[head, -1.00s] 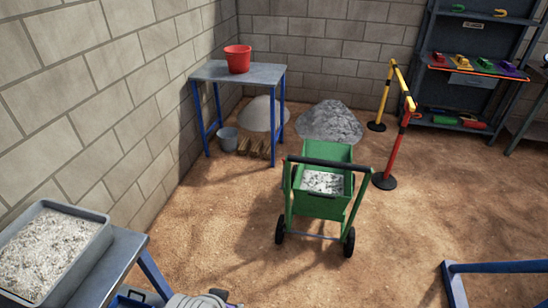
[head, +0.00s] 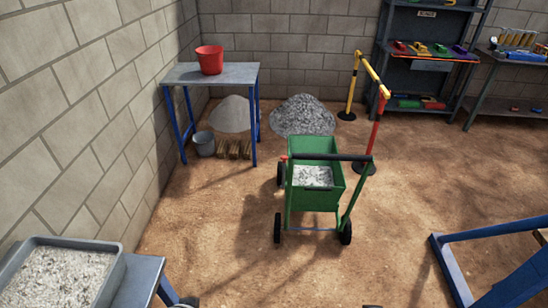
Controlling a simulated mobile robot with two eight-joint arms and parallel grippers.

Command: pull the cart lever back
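The green cart (head: 318,198) stands upright on the dirt floor in the middle of the head view, with grey-white gravel (head: 312,176) in its bin. Its black handle bar (head: 335,157) crosses the top on green side arms. A small red piece (head: 284,158) shows at the bar's left end; I cannot tell whether it is the lever. No gripper is near or touching the cart. Neither gripper shows clearly; only small dark bits show at the bottom edge, too cut off to identify.
A blue-legged table (head: 235,74) with a red bucket (head: 210,60) stands behind left. A yellow-red barrier (head: 374,130) is close behind the cart's right side. A gravel tray (head: 115,280) is at front left, a blue frame (head: 455,272) at front right. Floor before the cart is clear.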

